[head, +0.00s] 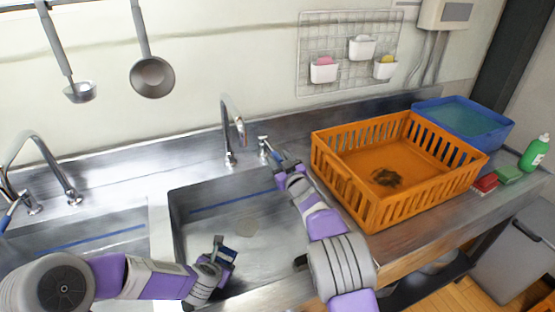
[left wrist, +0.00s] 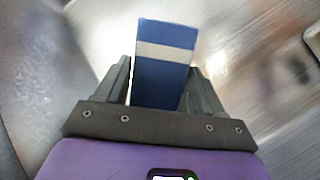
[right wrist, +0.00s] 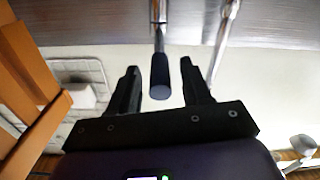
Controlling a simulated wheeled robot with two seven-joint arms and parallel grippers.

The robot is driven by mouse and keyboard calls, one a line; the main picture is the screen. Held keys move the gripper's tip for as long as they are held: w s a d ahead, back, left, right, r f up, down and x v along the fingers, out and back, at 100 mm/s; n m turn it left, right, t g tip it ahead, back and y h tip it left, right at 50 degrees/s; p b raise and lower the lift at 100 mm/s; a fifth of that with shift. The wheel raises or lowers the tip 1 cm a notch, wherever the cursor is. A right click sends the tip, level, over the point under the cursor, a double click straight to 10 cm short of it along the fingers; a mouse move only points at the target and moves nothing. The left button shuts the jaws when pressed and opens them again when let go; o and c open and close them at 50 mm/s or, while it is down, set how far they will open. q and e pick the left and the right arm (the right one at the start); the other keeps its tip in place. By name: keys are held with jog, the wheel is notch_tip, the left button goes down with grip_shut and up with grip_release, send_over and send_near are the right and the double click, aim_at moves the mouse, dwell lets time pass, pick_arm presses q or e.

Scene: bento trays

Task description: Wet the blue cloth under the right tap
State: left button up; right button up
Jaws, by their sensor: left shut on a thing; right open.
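The blue cloth (left wrist: 165,75), folded with a white band, sits between the fingers of my left gripper (left wrist: 160,90), which is shut on it. In the head view the left gripper (head: 222,250) holds the cloth (head: 229,255) in the right sink (head: 180,225), below and in front of the right tap (head: 230,135). My right gripper (right wrist: 158,82) is open, with the tap's dark-ended lever (right wrist: 160,75) between its fingers and apart from both. In the head view the right gripper (head: 281,163) is beside the lever (head: 264,147). No water stream is visible.
An orange crate (head: 345,185) with a dark patch inside stands right of the right arm. Behind it is a blue water-filled tub (head: 500,140). A green bottle (head: 535,152) and sponges (head: 508,174) are far right. The left tap (head: 45,150) stands over another sink.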

jog(key=shift+x, duration=0.8)
jog(key=shift+c, duration=0.2)
grip_shut()
